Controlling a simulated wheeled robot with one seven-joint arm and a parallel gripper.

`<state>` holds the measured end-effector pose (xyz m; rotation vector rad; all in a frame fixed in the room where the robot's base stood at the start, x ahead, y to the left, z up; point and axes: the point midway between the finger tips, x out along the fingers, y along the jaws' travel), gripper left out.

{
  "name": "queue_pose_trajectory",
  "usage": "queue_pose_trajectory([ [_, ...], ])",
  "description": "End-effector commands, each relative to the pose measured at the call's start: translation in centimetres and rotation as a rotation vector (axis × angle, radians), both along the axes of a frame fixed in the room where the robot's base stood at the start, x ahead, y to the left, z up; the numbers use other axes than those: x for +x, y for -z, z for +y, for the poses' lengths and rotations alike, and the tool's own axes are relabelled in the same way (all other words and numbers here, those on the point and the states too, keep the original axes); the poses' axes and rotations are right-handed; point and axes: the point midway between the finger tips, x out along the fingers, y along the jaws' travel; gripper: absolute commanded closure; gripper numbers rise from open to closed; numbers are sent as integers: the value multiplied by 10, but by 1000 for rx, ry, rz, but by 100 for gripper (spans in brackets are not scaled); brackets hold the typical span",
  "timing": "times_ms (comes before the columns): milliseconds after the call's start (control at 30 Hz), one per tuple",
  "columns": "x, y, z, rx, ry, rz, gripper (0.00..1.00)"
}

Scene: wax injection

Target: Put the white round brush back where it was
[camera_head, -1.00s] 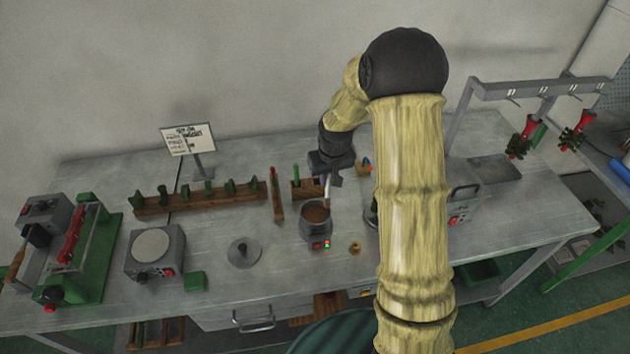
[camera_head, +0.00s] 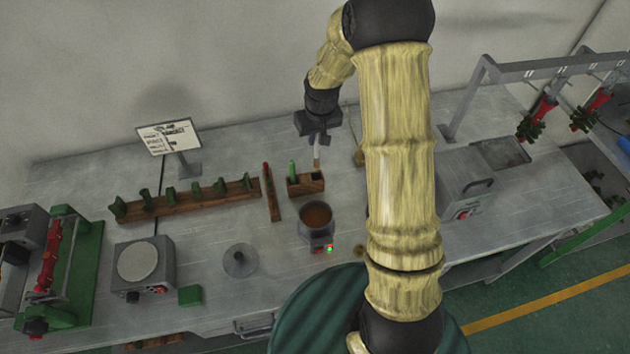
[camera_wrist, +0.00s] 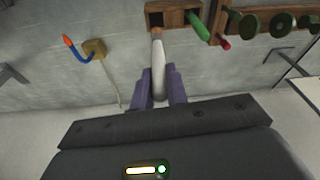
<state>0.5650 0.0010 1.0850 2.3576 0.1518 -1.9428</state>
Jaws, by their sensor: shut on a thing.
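My gripper (camera_head: 318,138) is shut on the white round brush (camera_head: 316,158), which hangs tip down in its jaws. In the wrist view the white handle (camera_wrist: 158,80) lies between my purple fingers (camera_wrist: 160,90), and its brown tip points at the wooden holder (camera_wrist: 180,7). In the head view the small wooden holder (camera_head: 305,185) stands on the table just below the brush tip. A green-handled tool (camera_head: 292,170) stands in the holder's left part; the right part looks empty. I cannot tell whether the tip touches the holder.
The wax pot (camera_head: 316,220) stands just in front of the holder. A red-tipped stick on a wooden strip (camera_head: 271,195) is left of it, then a long rack (camera_head: 185,200) of green pieces. A blue-and-orange hook on a block (camera_wrist: 93,50) is nearby.

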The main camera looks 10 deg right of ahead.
Motion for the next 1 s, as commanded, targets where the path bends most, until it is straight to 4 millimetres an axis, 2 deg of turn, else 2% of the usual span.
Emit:
queue_pose_trajectory([
  [300, 0, 4, 1, 0, -2, 2, 100],
  [600, -1, 48, 1, 0, -2, 5, 100],
  [700, 0, 57, 1, 0, -2, 2, 100],
  [1000, 0, 59, 0, 0, 0, 0, 100],
])
